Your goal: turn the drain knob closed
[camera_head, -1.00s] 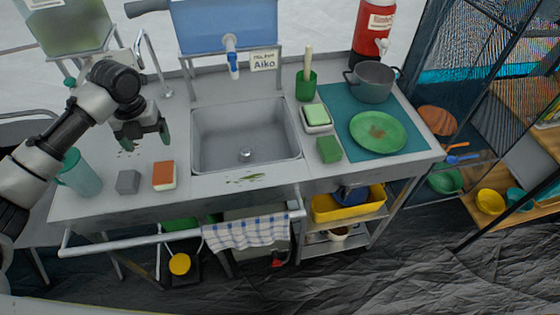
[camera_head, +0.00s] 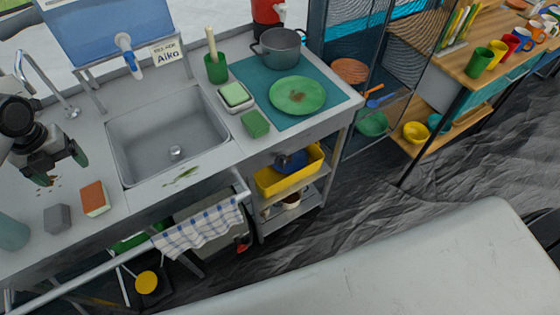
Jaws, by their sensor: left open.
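The steel sink basin (camera_head: 135,150) is set in the counter, with a round drain (camera_head: 176,151) in its floor. A small red part (camera_head: 243,246) shows below the counter, beside the checked towel; it may be the drain knob, but it is too small and partly hidden to tell its position. My left gripper (camera_head: 60,166) is open and empty over the counter left of the basin, above some brown crumbs, far from the red part. My right gripper is not in view.
A checked towel (camera_head: 200,230) hangs on the front rail. A yellow bin (camera_head: 272,182) stands on the shelf right of the red part. An orange sponge (camera_head: 95,198) and grey block (camera_head: 57,218) lie near my left gripper. Dark floor (camera_head: 365,205) is open at right.

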